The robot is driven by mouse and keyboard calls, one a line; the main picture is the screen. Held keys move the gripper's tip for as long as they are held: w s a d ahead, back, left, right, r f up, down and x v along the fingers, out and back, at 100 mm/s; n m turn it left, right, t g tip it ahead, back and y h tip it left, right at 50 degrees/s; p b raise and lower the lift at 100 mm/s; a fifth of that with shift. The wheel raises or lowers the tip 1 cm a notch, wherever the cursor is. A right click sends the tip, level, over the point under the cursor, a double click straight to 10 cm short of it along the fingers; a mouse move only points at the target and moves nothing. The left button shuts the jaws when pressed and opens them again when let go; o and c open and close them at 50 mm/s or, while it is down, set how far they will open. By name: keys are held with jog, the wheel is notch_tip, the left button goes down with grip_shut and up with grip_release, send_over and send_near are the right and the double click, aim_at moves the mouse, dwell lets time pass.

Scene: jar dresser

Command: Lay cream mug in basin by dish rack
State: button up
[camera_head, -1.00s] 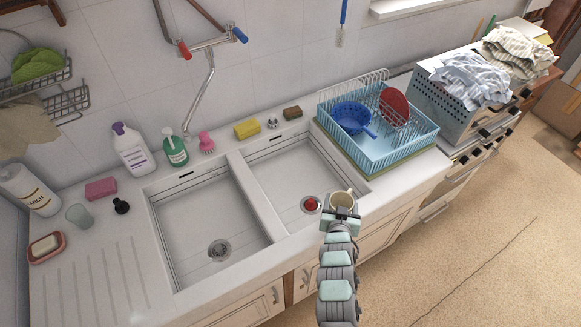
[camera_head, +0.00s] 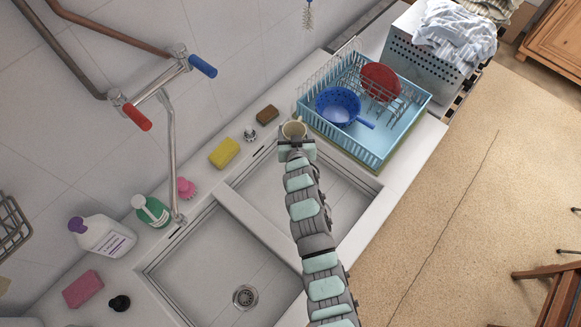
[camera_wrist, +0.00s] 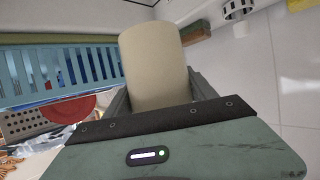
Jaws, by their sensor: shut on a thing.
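My gripper (camera_head: 296,142) is shut on the cream mug (camera_head: 294,128) and holds it over the back of the right basin (camera_head: 345,195), near its back edge and the dish rack. In the wrist view the cream mug (camera_wrist: 155,65) fills the space between the fingers, with its plain side showing. The light-blue dish rack (camera_head: 395,150) stands on the counter to the right of the mug. My arm covers part of the right basin. I cannot tell the exact height of the mug.
A blue colander (camera_head: 338,106) and a red plate (camera_head: 381,82) are in the rack. A yellow sponge (camera_head: 224,152) and a brown sponge (camera_head: 267,115) lie on the back ledge. The left basin (camera_head: 215,265) is empty. A tap (camera_head: 172,150) rises behind the basins.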

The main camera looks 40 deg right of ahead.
jog(key=f+b, duration=0.6)
jog(key=f, duration=1.3)
jog(key=shift+s+f, duration=0.1)
jog(key=shift+s, duration=0.1)
jog(key=shift+w, duration=0.1)
jog(key=shift+f, duration=0.2)
jog(key=o, duration=1.7)
jog(key=shift+b, duration=0.3)
